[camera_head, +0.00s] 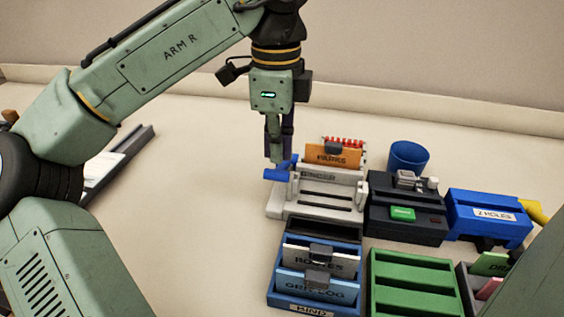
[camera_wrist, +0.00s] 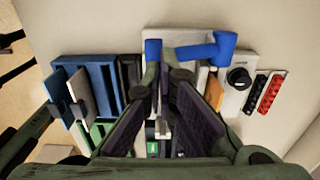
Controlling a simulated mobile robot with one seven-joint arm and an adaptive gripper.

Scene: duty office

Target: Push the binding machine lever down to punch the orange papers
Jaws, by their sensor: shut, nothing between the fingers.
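The pale grey binding machine (camera_head: 318,192) stands on the counter, and part of its body shows in the wrist view (camera_wrist: 240,95). Its blue lever (camera_head: 277,174) is at the machine's left side; the lever (camera_wrist: 205,52) spans the top middle of the wrist view. The orange papers (camera_head: 333,156) stand upright at the back of the machine, edge-on in the wrist view (camera_wrist: 214,91). My gripper (camera_head: 278,157) points down, shut and empty, right by the lever. My fingers (camera_wrist: 166,80) overlap the lever in the wrist view; whether they touch it is unclear.
A black device with a green button (camera_head: 403,214), a blue hole punch (camera_head: 490,222) and a blue cup (camera_head: 408,157) stand to the right. A blue rack (camera_head: 285,297) with labelled sheets and a green tray (camera_head: 412,257) stand in front.

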